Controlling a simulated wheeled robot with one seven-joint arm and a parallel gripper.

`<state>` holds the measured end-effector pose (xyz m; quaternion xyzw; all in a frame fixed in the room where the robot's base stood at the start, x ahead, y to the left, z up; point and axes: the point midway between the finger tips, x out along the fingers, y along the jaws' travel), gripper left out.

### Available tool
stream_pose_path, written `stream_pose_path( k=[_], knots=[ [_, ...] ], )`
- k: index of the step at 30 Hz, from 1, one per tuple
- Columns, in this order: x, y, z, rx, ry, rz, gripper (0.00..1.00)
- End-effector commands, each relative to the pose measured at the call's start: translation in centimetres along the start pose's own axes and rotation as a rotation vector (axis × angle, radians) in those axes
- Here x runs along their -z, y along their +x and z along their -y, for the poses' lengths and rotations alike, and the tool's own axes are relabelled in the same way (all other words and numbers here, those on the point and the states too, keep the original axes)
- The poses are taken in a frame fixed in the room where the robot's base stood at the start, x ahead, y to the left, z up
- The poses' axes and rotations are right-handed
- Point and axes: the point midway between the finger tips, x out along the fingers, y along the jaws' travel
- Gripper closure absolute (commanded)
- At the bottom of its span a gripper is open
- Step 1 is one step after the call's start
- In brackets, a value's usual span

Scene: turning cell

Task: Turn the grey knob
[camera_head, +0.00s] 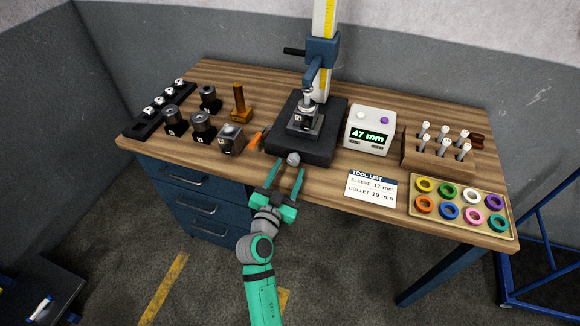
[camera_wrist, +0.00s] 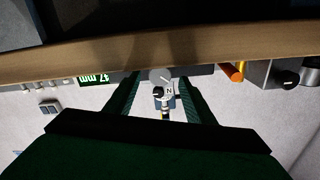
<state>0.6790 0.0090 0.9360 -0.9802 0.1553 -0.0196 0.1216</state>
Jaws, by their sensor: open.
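The grey knob (camera_head: 293,158) sits on the front of the dark base of the height gauge (camera_head: 318,130). My green gripper (camera_head: 286,180) is open in front of the bench edge, with its two fingers pointing toward the base and one on each side of the knob. In the wrist view the grey knob (camera_wrist: 161,80) shows between the two open fingers (camera_wrist: 162,100). I cannot tell whether the fingers touch it.
A display box (camera_head: 370,130) reading 47 mm stands right of the gauge. An orange-handled item (camera_head: 256,140) lies close left of the base. Black holders (camera_head: 202,125) stand further left. A tool list card (camera_head: 371,188), a wooden rack (camera_head: 436,155) and a ring tray (camera_head: 412,207) are right.

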Motion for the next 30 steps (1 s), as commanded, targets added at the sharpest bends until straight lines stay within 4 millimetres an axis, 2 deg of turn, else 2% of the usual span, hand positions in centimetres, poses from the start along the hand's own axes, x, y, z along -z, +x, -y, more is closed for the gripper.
stream_pose_path(
  k=[6,16,17,21,22,30],
  knots=[
    [0.0,2.0,0.0,0.0,0.0,0.0,0.51],
    [-0.1,2.3,0.0,0.0,0.0,0.001,0.51],
    [-0.1,2.3,0.0,0.0,0.0,0.001,0.53],
    [-0.1,2.3,0.0,0.0,0.0,0.001,0.87],
    [-0.1,2.3,0.0,0.001,0.0,0.001,0.92],
    [-0.1,2.3,0.0,0.001,-0.02,0.001,0.92]
  ],
)
